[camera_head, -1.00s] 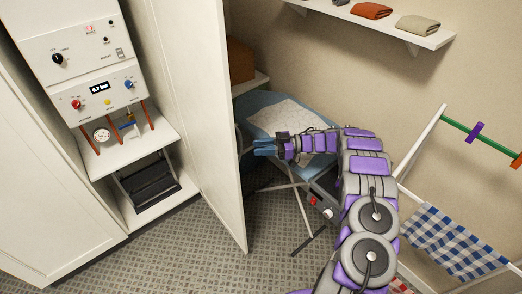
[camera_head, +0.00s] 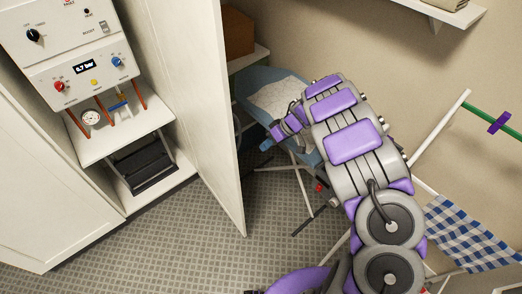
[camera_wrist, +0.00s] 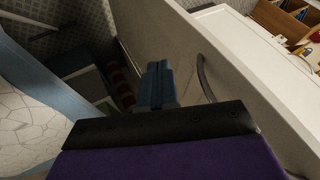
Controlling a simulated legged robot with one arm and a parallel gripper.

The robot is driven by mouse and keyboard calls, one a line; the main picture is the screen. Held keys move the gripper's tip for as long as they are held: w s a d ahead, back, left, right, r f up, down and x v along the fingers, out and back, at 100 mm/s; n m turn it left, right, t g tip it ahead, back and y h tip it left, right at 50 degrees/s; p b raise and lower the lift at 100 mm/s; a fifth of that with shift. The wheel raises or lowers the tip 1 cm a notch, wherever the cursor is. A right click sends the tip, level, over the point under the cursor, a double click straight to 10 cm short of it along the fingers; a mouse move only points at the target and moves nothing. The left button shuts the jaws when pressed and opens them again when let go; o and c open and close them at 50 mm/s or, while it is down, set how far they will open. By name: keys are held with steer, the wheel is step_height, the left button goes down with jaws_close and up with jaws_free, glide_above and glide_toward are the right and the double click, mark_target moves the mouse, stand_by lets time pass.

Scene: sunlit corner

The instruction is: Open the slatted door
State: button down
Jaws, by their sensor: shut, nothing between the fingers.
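The white door (camera_head: 195,110) stands wide open, swung out from the cabinet on the left. The head view shows its smooth inner face, so I cannot see slats there. In the wrist view the door (camera_wrist: 180,50) runs along the right side, with a dark curved handle (camera_wrist: 206,78) on the face toward me. My gripper (camera_head: 268,143) is to the right of the door in the head view, over the ironing board's near end. In the wrist view its blue fingers (camera_wrist: 157,85) are shut and empty, left of the handle and seemingly apart from it.
The open cabinet holds a boiler panel (camera_head: 72,55) with knobs, pipes and a black step stool (camera_head: 140,168). The ironing board (camera_head: 258,82) stands behind the arm. A drying rack with a checked cloth (camera_head: 468,232) is at right. Tiled floor (camera_head: 170,250) is clear in front.

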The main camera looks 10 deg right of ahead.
steer(key=s+a+f+b, duration=0.1)
steer(key=a+f+b, duration=0.1)
steer(key=a+f, duration=0.5)
steer(key=shift+s+a+f, duration=0.15)
steer(key=shift+s+a, duration=0.1)
steer(key=shift+a, duration=0.3)
steer(key=shift+d, duration=0.1)
